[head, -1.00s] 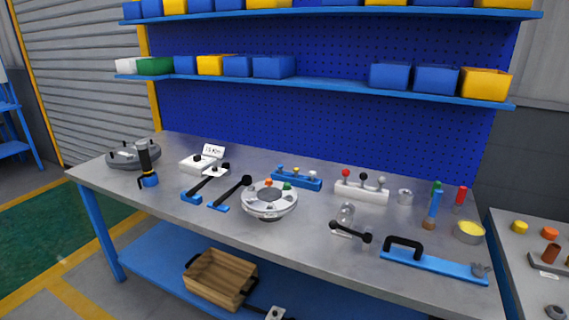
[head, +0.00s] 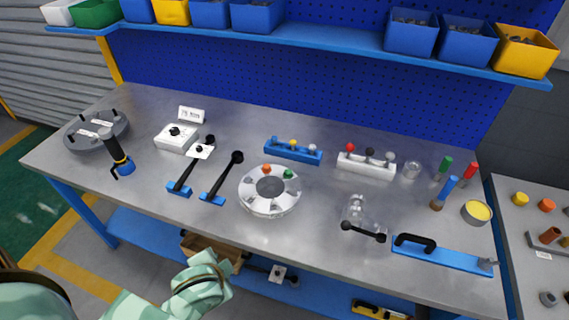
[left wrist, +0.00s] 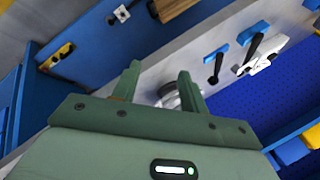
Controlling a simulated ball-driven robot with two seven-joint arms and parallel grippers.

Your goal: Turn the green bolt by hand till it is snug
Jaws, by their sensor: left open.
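The green bolt (head: 288,174) stands on the far right part of the rim of the round, light grey flanged shell (head: 270,210). An orange bolt (head: 266,170) stands on the same rim, to its left. The shell sits on the workbench. My left arm is low at the front left in the head view, clear of the shell. In the left wrist view my left gripper (left wrist: 158,75) is open, with nothing held between its fingers. Part of the shell (left wrist: 170,97) shows beyond the fingers there; the green bolt cannot be made out in that view. My right gripper is not in view.
Two black-handled tools (head: 223,178) lie left of the shell. A blue rack (head: 293,152) and a white rack (head: 366,166) stand behind it. A clear jar (head: 357,210) and a blue bar (head: 440,256) are to the right. The bench front before the shell is clear.

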